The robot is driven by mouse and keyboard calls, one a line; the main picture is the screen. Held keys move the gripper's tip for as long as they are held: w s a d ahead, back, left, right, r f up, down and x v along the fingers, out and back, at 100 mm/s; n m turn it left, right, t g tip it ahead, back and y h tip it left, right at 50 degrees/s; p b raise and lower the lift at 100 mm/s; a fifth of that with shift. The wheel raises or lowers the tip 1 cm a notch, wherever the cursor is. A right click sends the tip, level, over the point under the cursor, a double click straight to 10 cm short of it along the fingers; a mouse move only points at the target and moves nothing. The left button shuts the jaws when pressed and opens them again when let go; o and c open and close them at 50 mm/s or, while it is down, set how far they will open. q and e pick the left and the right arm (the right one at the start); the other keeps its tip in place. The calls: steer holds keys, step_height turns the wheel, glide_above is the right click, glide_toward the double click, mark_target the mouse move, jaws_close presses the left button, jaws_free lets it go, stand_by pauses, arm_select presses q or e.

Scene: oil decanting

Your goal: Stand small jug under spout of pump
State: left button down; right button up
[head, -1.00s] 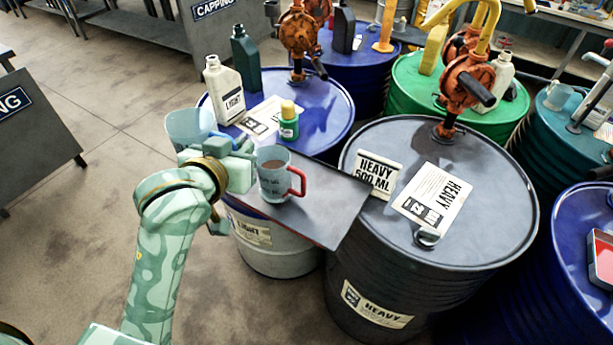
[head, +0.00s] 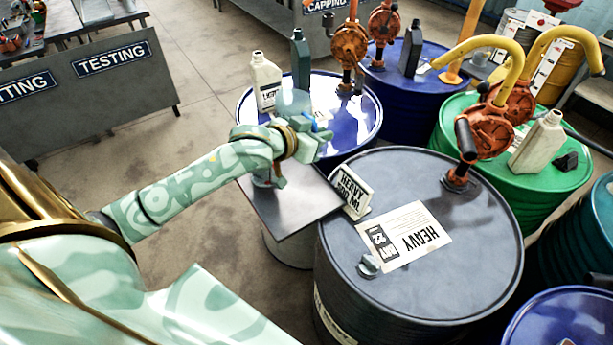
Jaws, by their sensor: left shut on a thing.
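My left gripper (head: 318,138) is shut at the far end of the tray, over the near edge of the blue drum. A translucent pale-blue jug (head: 293,101) shows just behind it, with a bit of blue handle at the fingers; the gripper appears shut on this handle. My wrist hides the jug's lower part. A rust-red pump (head: 487,132) with a black handle stands on the grey HEAVY drum (head: 400,280). My right gripper is out of view.
A dark tray (head: 300,212) beside the grey drum is partly covered by my arm. A HEAVY 500 ML sign (head: 350,191) and a paper label (head: 405,236) are on the drum side nearest the tray. Bottles (head: 265,80) stand on the blue drum (head: 362,112).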

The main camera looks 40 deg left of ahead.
arm_select(q)
steer(key=f+b, duration=0.2)
steer(key=f, duration=0.4)
steer(key=f+b, duration=0.1)
steer(key=f, duration=0.5)
steer(key=f+b, duration=0.2)
steer(key=f, duration=0.4)
steer(key=shift+d+b, duration=0.25)
steer(key=shift+b, duration=0.05)
steer(key=shift+w+r, duration=0.1)
steer(key=shift+r, duration=0.05)
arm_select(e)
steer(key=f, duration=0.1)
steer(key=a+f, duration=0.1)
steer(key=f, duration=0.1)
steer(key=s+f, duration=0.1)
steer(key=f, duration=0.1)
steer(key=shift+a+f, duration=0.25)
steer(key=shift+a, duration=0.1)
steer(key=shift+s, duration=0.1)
arm_select(q)
steer(key=c, duration=1.5)
jaws_free()
steer(key=shift+o, duration=0.2)
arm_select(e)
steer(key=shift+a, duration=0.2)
